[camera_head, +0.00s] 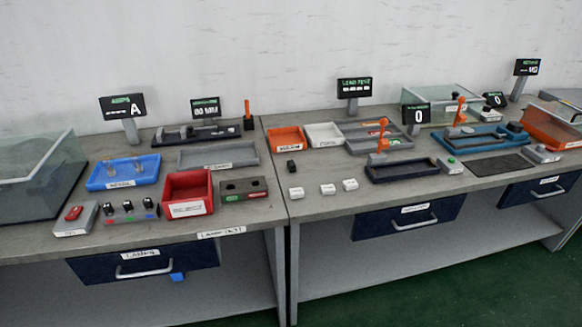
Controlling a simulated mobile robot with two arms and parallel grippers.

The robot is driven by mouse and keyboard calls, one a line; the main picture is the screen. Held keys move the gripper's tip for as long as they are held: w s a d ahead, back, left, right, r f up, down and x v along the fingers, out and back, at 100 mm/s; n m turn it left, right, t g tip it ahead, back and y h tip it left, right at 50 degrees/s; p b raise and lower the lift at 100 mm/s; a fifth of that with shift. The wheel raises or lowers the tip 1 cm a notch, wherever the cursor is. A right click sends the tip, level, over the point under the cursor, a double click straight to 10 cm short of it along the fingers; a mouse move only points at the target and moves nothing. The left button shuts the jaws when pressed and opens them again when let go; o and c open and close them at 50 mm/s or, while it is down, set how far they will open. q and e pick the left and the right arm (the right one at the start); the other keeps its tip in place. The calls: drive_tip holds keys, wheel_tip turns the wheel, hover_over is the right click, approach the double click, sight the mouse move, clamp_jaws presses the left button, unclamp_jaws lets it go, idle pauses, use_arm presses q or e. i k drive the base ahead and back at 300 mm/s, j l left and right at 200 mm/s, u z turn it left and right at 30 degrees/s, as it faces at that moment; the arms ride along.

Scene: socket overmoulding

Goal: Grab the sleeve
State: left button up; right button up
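No part is clearly readable as the sleeve at this size. Small clear, upright pieces (137,164) stand in a blue tray (98,187) on the left bench; they may be sleeves, but I cannot tell. The tray's front label is too small to read. Neither of my grippers is in view.
Near the blue tray are a clear-lidded box (35,180), a red bin (186,184), a grey tray (222,155) and a small block with dark pegs (128,213). Orange (287,139) and white (324,135) bins and orange-handled fixtures stand on the right bench.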

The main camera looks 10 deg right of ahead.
sight(291, 166)
drive_tip(key=i+l+u, duration=0.1)
drive_tip(key=i, duration=0.75)
